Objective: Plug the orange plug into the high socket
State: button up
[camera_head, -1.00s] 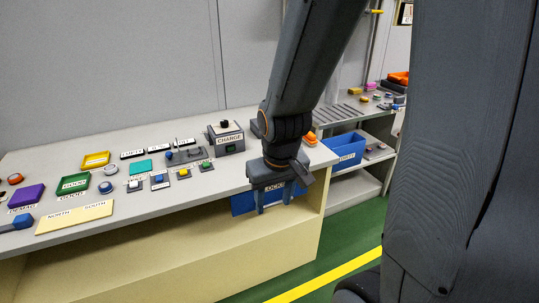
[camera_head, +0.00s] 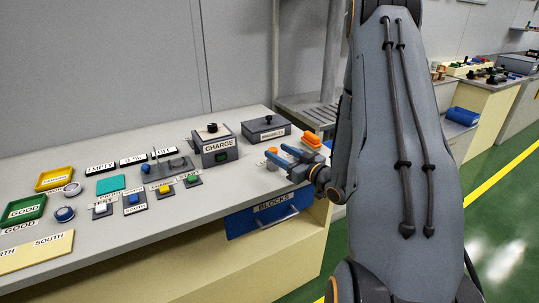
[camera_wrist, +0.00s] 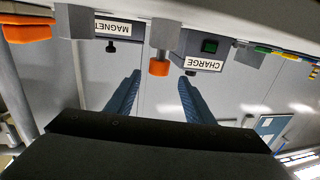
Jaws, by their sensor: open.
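An orange tip (camera_wrist: 159,68) on a grey upright post (camera_wrist: 165,35) shows in the wrist view, which is upside down. It appears between the ends of my two blue fingers (camera_wrist: 159,78). I cannot tell whether this is the orange plug. In the head view a small orange piece (camera_head: 272,151) shows beside my open gripper (camera_head: 276,153), low over the table's right end. A larger orange piece (camera_head: 311,140) lies behind the gripper and also shows in the wrist view (camera_wrist: 27,30). I cannot identify the high socket.
The grey CHARGE box (camera_head: 215,146) and MAGNET box (camera_head: 267,130) stand behind and left of my gripper. Several buttons, trays and blocks cover the table (camera_head: 115,240) further left. The blue BLOCKS drawer front (camera_head: 270,216) is below the gripper.

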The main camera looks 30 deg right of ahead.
jog(key=shift+w, duration=0.15)
jog(key=shift+x, duration=1)
jog(key=shift+d+f+p+x, duration=0.15)
jog(key=shift+p+x, duration=0.35)
jog(key=shift+x, duration=0.9)
jog(key=shift+d+f+p+x, duration=0.15)
jog(key=shift+p+x, duration=0.3)
jog(key=shift+x, duration=0.9)
jog(key=shift+a, duration=0.1)
jog(key=c, duration=1.1)
jog(key=shift+c, duration=0.2)
jog(key=shift+r, duration=0.1)
notch_tip(320, 180, up, 10)
jog(key=b, duration=0.1)
jog(key=shift+r, duration=0.1)
